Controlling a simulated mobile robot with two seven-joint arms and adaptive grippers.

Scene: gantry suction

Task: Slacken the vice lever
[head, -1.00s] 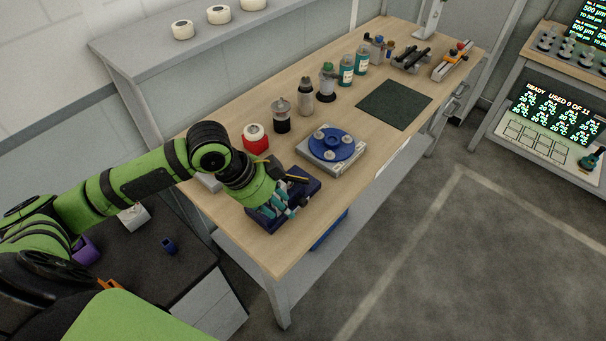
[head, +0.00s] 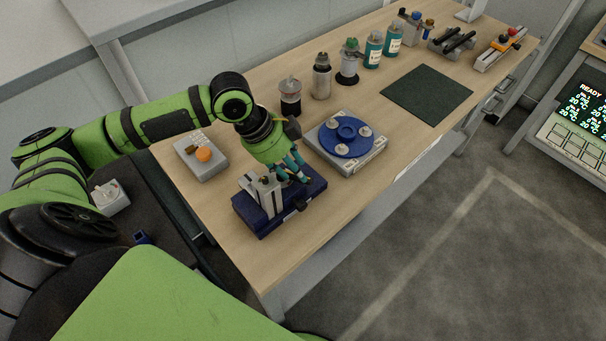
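The vice (head: 247,215) has a dark blue base and upright grey jaws (head: 262,190). It sits near the close left end of the wooden bench. A small dark piece (head: 301,206), possibly the end of the lever, shows at its front right side; the rest of the lever cannot be made out. My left gripper (head: 293,171), with teal and dark fingers, hangs over the right rear part of the vice and hides some of it. I cannot tell whether its fingers touch anything or how far apart they are. My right gripper is not in view.
A blue turntable (head: 347,137) on a grey base stands close right of my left gripper. A grey box with an orange knob (head: 204,155) is at left. Several bottles line the bench's back. A dark green mat (head: 427,92) lies further right, with bare wood around it.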

